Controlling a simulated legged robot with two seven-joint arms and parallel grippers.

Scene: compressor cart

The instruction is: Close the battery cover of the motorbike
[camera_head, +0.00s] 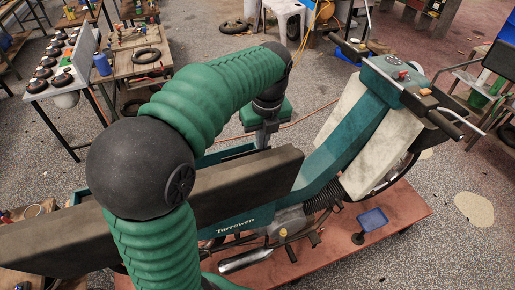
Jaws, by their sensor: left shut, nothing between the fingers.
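The motorbike (345,150) stands across the middle of the camera_head view, with teal and cream panels and handlebars at upper right. A long dark brown slab (245,185), which looks like its seat, runs above the teal side panel lettered "Turrowen" (237,222). A teal edge (225,154) shows behind the slab; I cannot tell whether it is the battery cover. My left arm arches over the slab. My left gripper (262,140) points down just beyond the slab's far side, shut and empty. The slab partly hides that area. My right gripper is not in view.
Workbenches with parts (135,62) stand at upper left. An orange hose (305,122) lies on the floor behind. The grey floor at right is mostly clear.

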